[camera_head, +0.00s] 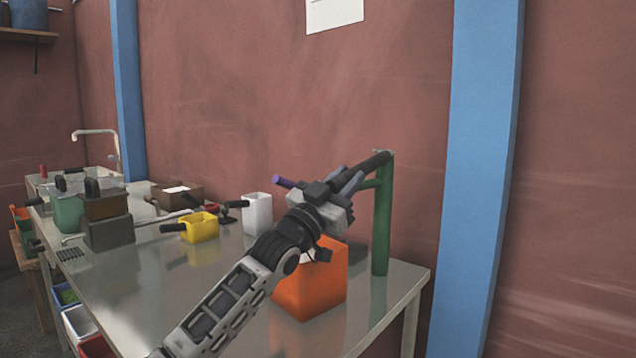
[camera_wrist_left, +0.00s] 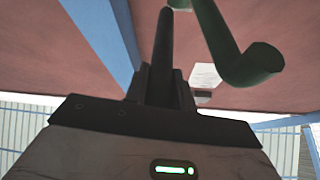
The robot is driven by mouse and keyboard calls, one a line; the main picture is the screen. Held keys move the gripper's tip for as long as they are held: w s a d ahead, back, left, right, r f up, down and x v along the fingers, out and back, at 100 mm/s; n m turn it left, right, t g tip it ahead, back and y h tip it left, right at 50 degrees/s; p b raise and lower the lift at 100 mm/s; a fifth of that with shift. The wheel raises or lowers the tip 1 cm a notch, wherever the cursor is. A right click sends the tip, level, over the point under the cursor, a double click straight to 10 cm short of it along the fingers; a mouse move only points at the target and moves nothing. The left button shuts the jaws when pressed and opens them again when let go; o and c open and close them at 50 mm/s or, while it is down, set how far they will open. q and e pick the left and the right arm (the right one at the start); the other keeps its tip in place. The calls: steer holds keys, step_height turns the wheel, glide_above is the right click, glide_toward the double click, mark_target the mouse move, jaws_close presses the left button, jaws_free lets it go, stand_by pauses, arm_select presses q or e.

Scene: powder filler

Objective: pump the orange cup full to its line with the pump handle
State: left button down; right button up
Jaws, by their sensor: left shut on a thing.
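The pump is a green post (camera_head: 381,225) at the table's right end, with a dark pump handle (camera_head: 375,163) running left from its top. My left gripper (camera_head: 345,183) is shut on the pump handle. In the left wrist view the dark bar (camera_wrist_left: 164,45) passes between the gripper's fingers (camera_wrist_left: 160,88). The green spout (camera_wrist_left: 250,66) shows there at upper right, its end free. The orange cup (camera_head: 312,288) stands on the table below my left gripper, left of the post. My arm covers part of it; its line and its fill level cannot be seen. My right gripper is not in view.
A purple rod end (camera_head: 282,181) sticks out left of my gripper. A white container (camera_head: 257,213) and a yellow cup (camera_head: 200,227) stand farther left on the metal table (camera_head: 140,300). Green and brown boxes stand at the far left. The wall is close behind the post.

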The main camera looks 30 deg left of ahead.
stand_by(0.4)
arm_select(q)
steer(key=c, duration=1.2)
jaws_free()
steer(key=shift+o, duration=0.2)
steer(key=shift+f, duration=0.1)
steer(key=shift+s+f, duration=0.1)
steer(key=b+v, duration=0.3)
steer(key=v, duration=1.2)
steer(key=shift+s+f, duration=0.2)
steer(key=shift+f, duration=0.1)
steer(key=shift+a, duration=0.1)
